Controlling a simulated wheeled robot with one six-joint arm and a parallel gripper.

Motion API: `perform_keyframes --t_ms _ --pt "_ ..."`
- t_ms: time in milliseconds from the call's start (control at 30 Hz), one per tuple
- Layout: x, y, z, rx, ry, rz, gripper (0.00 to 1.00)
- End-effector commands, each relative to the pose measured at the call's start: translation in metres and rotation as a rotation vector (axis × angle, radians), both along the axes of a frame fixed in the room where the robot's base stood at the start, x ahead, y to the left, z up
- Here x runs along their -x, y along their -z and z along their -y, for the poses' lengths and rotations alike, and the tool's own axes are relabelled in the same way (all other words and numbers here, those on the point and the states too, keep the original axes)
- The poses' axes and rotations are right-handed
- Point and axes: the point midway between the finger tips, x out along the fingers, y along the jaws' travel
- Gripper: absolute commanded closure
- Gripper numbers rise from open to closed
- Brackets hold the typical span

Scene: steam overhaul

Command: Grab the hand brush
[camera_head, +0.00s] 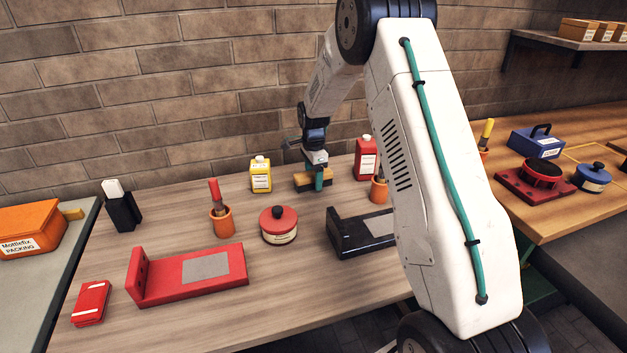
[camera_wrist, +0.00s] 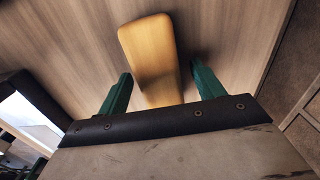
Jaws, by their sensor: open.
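The hand brush, by its look a tan wooden block (camera_head: 300,184), lies at the back of the wooden bench in the head view, between a yellow bottle and a red bottle. In the wrist view its yellow-tan wooden body (camera_wrist: 148,50) runs up between the two green fingers and past them. My gripper (camera_head: 319,180) is at the brush and hides part of it in the head view. It is open, with one finger (camera_wrist: 160,82) on each side of the wood and visible gaps. I cannot tell how deep the fingers reach. No bristles show.
The yellow bottle (camera_head: 260,176) stands left of the brush, the red bottle (camera_head: 366,160) right of it. A red-lidded tin (camera_head: 278,226), a black bracket (camera_head: 350,237) and an orange pot (camera_head: 221,224) stand nearer. A brick wall (camera_head: 170,110) rises behind.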

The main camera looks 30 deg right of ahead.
Motion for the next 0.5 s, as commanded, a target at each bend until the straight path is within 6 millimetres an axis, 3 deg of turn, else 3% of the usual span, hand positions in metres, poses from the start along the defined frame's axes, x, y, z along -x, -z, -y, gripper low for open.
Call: perform_keyframes --t_ms 100,300,500 --pt "-0.0001 -0.0006 -0.0001 0.000 0.000 0.000 0.33" --pt "-0.0001 -0.0007 -0.0001 0.000 0.000 0.000 0.85" --pt "-0.0003 -0.0011 -0.0001 0.000 0.000 0.001 0.85"
